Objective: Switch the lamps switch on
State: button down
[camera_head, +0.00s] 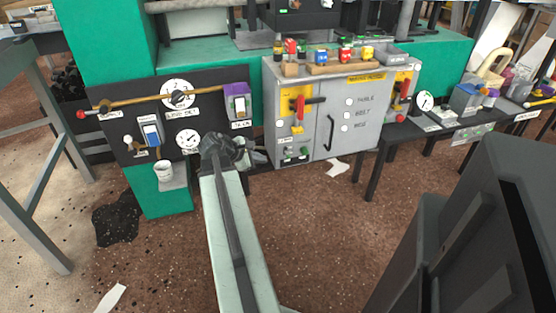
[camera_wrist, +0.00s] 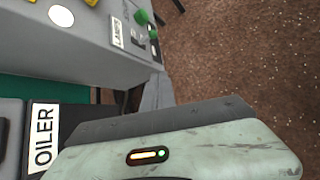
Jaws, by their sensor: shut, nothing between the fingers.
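A grey control cabinet (camera_head: 343,112) hangs at the middle of the head view. The wrist view shows a white label (camera_wrist: 117,32) on its lower part that seems to read LAMPS. Small dark switch parts (camera_wrist: 138,32) and a green knob or lamp (camera_wrist: 141,17) lie beside it; their setting is too small to tell. The same green parts (camera_head: 289,153) show low on the cabinet in the head view. My gripper (camera_head: 260,153) is shut and empty, just left of the cabinet's lower left corner. It also shows in the wrist view (camera_wrist: 158,88), below the label, with no clear contact.
A black panel with gauges (camera_head: 178,94) and a purple box (camera_head: 237,101) is left of the cabinet. An OILER label (camera_wrist: 43,137) is close beside my gripper. A black side table (camera_head: 420,130) stands right. The brown floor (camera_head: 310,225) in front is mostly clear.

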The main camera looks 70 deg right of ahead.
jog(key=s+d+f+b, duration=0.1)
jog(key=d, duration=0.1)
jog(key=s+d+f+b, duration=0.1)
jog(key=s+d, duration=0.1)
jog(key=s+d+f+b, duration=0.1)
jog(key=d, duration=0.1)
jog(key=shift+s+d+f, duration=0.35)
jog(key=shift+s+f, duration=0.05)
jog(key=shift+s+r, duration=0.3)
